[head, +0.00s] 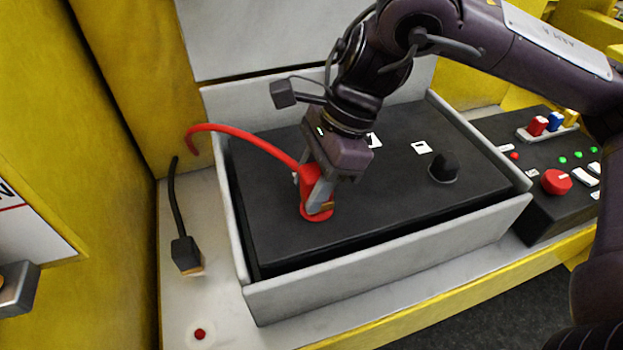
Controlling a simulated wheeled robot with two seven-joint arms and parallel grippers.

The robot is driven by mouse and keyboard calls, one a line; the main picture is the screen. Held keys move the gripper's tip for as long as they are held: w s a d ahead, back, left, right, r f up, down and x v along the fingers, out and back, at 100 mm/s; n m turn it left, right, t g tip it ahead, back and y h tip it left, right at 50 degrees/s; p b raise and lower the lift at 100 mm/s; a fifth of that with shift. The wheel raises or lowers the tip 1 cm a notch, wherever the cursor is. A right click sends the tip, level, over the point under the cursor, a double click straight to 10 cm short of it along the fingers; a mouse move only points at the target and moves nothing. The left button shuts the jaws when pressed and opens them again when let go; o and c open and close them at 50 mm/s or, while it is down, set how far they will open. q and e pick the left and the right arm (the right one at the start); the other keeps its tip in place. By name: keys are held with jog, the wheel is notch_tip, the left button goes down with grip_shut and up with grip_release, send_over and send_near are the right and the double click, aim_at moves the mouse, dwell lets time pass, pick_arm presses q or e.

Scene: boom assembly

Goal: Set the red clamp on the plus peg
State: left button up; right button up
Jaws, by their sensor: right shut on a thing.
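The red clamp (311,180) is upright at the left part of the black battery top (375,200), with its red cable (245,134) arching away to the left. My right gripper (319,203) comes down from above and is shut on the clamp. A red round base (317,216) shows at the clamp's foot, low against the battery top. The plus peg cannot be made out apart from the clamp and fingers; I cannot tell whether the clamp is seated on it. A dark peg (444,167) stands bare on the right side. My left gripper is not in view.
The battery sits in a grey-walled tray (385,268). A black clamp (186,254) with a black cable lies on the pale ledge to the left. A control panel (545,190) with a red knob stands at the right. A yellow wall (85,200) bounds the left.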

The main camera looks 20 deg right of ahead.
jog(key=shift+f+b, duration=0.5)
jog(key=shift+f, duration=0.3)
jog(key=o, duration=1.4)
jog(key=shift+c, duration=0.2)
jog(key=p+v, duration=0.1)
jog(key=v, duration=0.6)
jog(key=shift+r, duration=0.4)
jog(key=shift+d, duration=0.15)
